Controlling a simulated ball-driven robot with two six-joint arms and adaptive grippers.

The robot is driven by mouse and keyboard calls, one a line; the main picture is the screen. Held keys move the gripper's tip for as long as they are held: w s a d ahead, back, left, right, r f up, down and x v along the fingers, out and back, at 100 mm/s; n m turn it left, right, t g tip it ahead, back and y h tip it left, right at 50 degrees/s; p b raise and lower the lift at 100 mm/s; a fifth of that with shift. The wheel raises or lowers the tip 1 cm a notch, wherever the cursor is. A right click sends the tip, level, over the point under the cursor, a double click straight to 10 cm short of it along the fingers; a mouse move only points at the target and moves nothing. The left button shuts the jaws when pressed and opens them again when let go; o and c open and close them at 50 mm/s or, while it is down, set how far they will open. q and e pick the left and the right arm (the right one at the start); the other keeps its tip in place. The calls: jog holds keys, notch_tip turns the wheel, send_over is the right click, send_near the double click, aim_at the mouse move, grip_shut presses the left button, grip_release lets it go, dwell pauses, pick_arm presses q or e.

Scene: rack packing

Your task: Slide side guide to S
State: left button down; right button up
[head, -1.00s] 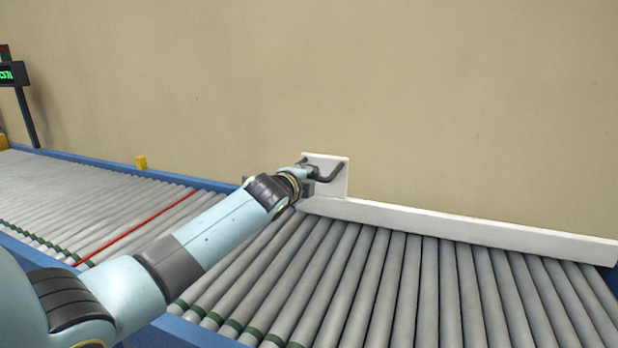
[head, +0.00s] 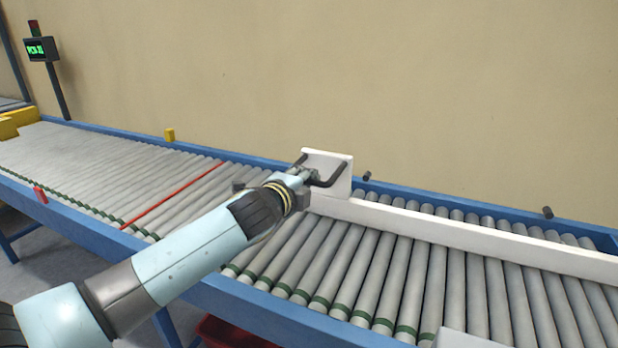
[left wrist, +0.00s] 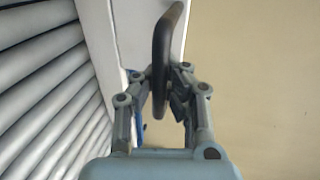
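The white side guide (head: 450,232) lies as a long bar across the grey rollers, with rollers showing both in front of it and behind it. Its upright plate (head: 335,172) carries a dark bent handle (head: 330,176). My left gripper (head: 303,177) is at this handle. In the left wrist view the handle (left wrist: 165,50) runs between the fingers (left wrist: 162,90), which close in on it from both sides. The guide's white face (left wrist: 135,35) shows beside it. I see no S mark. My right gripper is out of view.
The roller conveyor has a blue frame (head: 400,190) with dark pegs (head: 547,212) at its far rail. A display (head: 40,48) stands far left. A red bin (head: 235,335) is below.

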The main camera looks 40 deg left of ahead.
pick_arm(q)
jog(key=shift+s+f, duration=0.2)
jog(key=shift+f, duration=0.1)
jog(key=c, duration=1.9)
grip_release()
jog(key=shift+s, duration=0.15)
jog(key=o, duration=0.5)
jog(key=shift+s+d+r, duration=0.1)
jog(key=shift+s+r, duration=0.15)
jog(key=shift+o, duration=0.4)
jog(key=shift+w, duration=0.2)
jog(key=v, duration=1.2)
